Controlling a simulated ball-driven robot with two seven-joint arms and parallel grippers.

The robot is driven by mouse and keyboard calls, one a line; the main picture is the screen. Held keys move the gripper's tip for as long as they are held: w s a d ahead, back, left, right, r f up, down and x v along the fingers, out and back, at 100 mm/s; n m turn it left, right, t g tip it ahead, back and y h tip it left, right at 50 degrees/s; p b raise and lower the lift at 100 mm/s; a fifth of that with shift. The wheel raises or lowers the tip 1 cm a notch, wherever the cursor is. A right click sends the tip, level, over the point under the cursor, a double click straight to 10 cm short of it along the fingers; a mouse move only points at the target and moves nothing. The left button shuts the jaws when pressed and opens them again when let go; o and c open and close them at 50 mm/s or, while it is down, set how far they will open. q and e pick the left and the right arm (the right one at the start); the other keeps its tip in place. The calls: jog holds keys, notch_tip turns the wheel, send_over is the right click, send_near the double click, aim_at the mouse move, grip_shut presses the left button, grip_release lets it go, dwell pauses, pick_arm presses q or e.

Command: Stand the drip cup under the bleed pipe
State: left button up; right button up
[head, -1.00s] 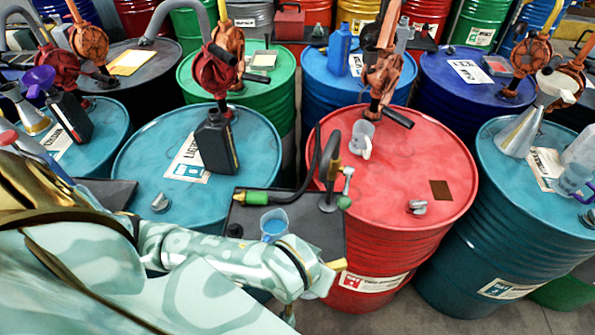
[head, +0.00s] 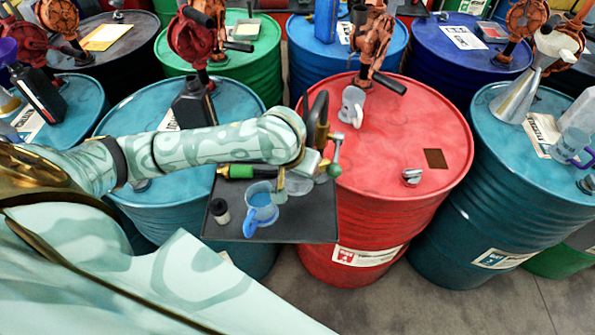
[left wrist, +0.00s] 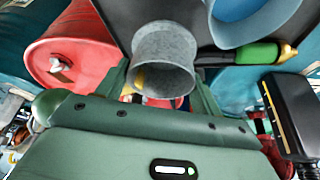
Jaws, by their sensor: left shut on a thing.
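My left gripper (head: 292,184) is over the black tray (head: 225,191), its wrist hiding part of the pipework. In the left wrist view its two green fingers (left wrist: 162,90) are shut on a grey metal cup (left wrist: 165,48), whose open end faces the camera. My right gripper is not in view.
The red drum (head: 420,130) is right of the tray, with a grey jug (head: 351,105) and a cap (head: 411,177) on top. The front of the tray is clear.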

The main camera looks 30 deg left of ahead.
pick_arm(q)
jog(key=f+b, duration=0.1)
jog(key=f, duration=0.2)
jog(key=f+b, duration=0.2)
jog(key=f, duration=0.2)
jog(key=shift+s+d+f, duration=0.1)
jog(key=shift+s, duration=0.1)
jog(key=o, duration=1.1)
